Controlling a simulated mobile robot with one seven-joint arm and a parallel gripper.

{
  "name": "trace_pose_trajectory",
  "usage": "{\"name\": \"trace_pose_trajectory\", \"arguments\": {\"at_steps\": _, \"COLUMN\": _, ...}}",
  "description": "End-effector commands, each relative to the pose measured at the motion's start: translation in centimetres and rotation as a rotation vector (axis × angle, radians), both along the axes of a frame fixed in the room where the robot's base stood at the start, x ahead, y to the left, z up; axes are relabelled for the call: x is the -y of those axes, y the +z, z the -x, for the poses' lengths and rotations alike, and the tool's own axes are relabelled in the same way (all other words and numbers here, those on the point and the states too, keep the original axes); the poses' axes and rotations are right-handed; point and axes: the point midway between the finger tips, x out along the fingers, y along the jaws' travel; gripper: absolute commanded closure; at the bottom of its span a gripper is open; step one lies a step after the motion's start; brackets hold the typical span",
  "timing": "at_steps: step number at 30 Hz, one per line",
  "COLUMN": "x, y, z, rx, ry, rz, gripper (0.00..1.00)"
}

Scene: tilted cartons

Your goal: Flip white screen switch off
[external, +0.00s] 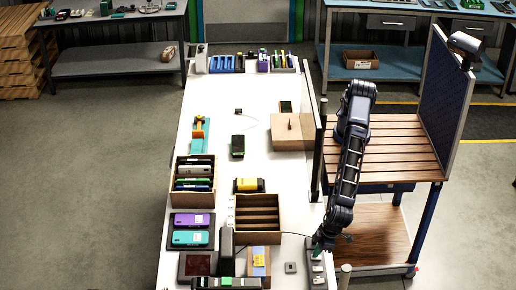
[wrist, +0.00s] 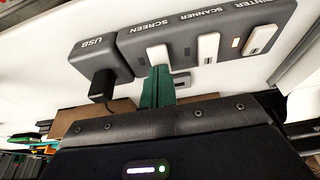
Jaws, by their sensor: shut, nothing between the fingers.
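The grey switch box (wrist: 190,25) fills the upper part of the wrist view, with its labels upside down. Its white screen switch (wrist: 157,54) is beside the "SCREEN" label. My gripper's green fingers (wrist: 159,76) are together and empty, with their tips right at the lower end of this switch; I cannot tell whether they touch it. The switch's on or off position is unclear. In the external view my gripper (external: 318,249) reaches down over the grey switch box (external: 317,276) at the table's near right edge.
White scanner (wrist: 208,48) and printer (wrist: 261,39) switches sit to the right of the screen switch. A USB block (wrist: 95,55) with a black plug is to its left. A brown divided carton (external: 258,218) and a small grey square (external: 291,267) stand left of my gripper.

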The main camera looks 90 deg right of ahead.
Motion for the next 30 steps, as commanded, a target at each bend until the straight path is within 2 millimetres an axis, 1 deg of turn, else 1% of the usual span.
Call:
{"name": "trace_pose_trajectory", "arguments": {"at_steps": 10, "x": 0.0, "y": 0.1, "z": -0.1, "rx": 0.000, "ry": 0.000, "rz": 0.000, "gripper": 1.00}}
{"name": "trace_pose_trajectory", "arguments": {"at_steps": 14, "x": 0.0, "y": 0.9, "z": 0.1, "rx": 0.000, "ry": 0.000, "rz": -0.001, "gripper": 1.00}}
{"name": "trace_pose_trajectory", "arguments": {"at_steps": 17, "x": 0.0, "y": 2.3, "z": 0.2, "rx": 0.000, "ry": 0.000, "rz": -0.002, "gripper": 1.00}}
{"name": "trace_pose_trajectory", "arguments": {"at_steps": 20, "x": 0.0, "y": 4.2, "z": 0.5, "rx": 0.000, "ry": 0.000, "rz": -0.002, "gripper": 1.00}}
{"name": "trace_pose_trajectory", "arguments": {"at_steps": 24, "x": -0.1, "y": 6.6, "z": 2.0, "rx": 0.000, "ry": 0.002, "rz": -0.003, "gripper": 1.00}}
{"name": "trace_pose_trajectory", "arguments": {"at_steps": 30, "x": -0.1, "y": 9.9, "z": 3.8, "rx": 0.000, "ry": 0.002, "rz": -0.003, "gripper": 1.00}}
